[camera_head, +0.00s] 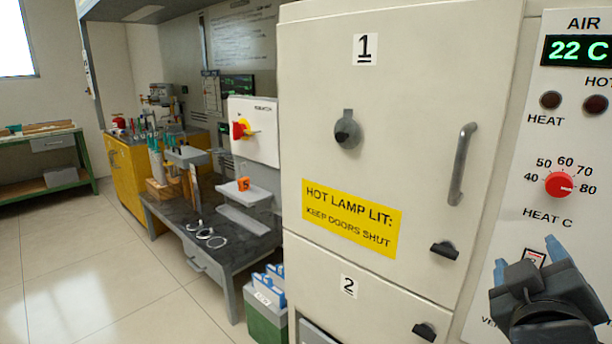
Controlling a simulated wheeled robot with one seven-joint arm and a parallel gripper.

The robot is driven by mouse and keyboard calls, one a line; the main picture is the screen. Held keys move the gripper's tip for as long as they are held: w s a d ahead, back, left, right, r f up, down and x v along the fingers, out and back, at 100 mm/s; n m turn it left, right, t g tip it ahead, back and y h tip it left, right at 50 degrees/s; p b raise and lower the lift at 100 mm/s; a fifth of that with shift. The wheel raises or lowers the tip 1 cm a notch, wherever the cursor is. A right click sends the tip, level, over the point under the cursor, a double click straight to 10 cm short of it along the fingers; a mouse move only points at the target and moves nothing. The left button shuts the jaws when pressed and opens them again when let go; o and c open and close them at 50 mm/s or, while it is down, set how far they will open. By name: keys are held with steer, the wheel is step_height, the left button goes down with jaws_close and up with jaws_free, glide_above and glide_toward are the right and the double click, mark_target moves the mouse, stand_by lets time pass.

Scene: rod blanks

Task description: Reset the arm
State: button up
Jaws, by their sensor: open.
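My gripper (541,270) is at the lower right, dark with two blue fingertips. Its fingers are apart and nothing shows between them. It is in front of the control panel, below the red heat knob (559,185), and hides part of the panel's lower area. Whether it touches the panel cannot be told.
A cream cabinet (400,70) with shut doors marked 1 and 2 stands close; its handle (463,165) sticks out. A workbench (225,258), a green box (262,325), a yellow cabinet (128,178) and a green table (83,160) stand left. Tiled floor (80,270) is clear at left.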

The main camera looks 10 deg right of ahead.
steer(key=s+a+f+n+t+y, duration=0.1)
steer(key=s+a+f+n+y, duration=0.1)
steer(key=s+a+f+y, duration=0.4)
steer(key=s+a+f+n+t+y, duration=0.1)
steer(key=s+a+f+y, duration=0.25)
steer(key=s+f, duration=0.55)
steer(key=s+a+m+y, duration=0.1)
steer(key=s+a+m, duration=0.3)
steer(key=s, duration=1.2)
steer(key=shift+s+a+f+g, duration=0.15)
steer(key=shift+s+f+g, duration=0.05)
steer(key=shift+s+g, duration=0.2)
steer(key=shift+w+y, duration=0.1)
steer(key=shift+y, duration=0.15)
